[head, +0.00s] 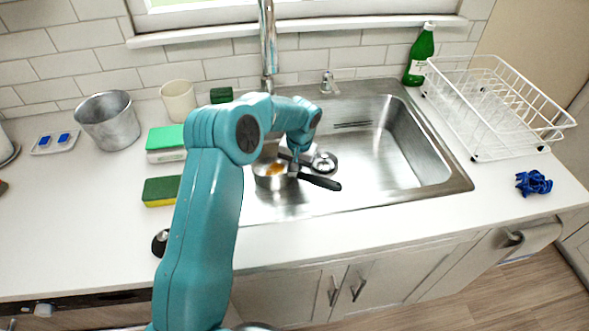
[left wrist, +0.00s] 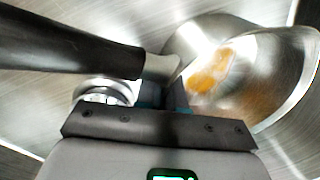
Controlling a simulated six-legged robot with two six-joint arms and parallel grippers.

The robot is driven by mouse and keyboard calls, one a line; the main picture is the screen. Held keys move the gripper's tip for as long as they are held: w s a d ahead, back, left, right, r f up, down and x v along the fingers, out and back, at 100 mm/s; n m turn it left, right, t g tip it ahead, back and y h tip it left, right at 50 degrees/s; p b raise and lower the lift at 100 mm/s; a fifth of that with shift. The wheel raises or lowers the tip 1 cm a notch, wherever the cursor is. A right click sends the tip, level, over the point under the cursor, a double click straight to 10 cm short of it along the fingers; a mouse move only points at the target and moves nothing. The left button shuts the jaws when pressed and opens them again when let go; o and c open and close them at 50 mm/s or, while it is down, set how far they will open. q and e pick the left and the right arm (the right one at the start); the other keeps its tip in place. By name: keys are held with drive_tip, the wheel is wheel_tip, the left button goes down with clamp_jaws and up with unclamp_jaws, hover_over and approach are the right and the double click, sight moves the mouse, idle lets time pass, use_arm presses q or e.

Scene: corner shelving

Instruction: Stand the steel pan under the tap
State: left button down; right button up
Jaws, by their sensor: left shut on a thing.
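The steel pan (head: 272,180) is in or just above the sink basin, left of its middle, with its black handle (head: 318,181) pointing right. It looks about level, and brownish-orange stains show inside it; whether it touches the sink floor I cannot tell. In the left wrist view the pan (left wrist: 290,85) is at the right and its handle (left wrist: 70,50) at the upper left. My left gripper (head: 293,166) is shut on the pan near the handle's root. My right gripper is not in view.
The sink (head: 400,150) is otherwise open, with its drain (head: 324,162) beside the pan. A dish rack (head: 490,110) and a green bottle (head: 421,55) stand right. A metal bucket (head: 108,122), a cup (head: 179,100) and sponges (head: 161,191) stand left.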

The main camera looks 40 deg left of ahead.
use_arm(q)
drive_tip(key=shift+f, duration=0.3)
drive_tip(key=c, duration=1.2)
unclamp_jaws()
drive_tip(key=shift+r, duration=0.1)
drive_tip(key=shift+o, duration=0.2)
wheel_tip(320, 180, up, 16)
drive_tip(key=d, duration=0.1)
drive_tip(key=shift+w+d+r, duration=0.15)
drive_tip(key=shift+w+d, duration=0.15)
drive_tip(key=shift+s, duration=0.1)
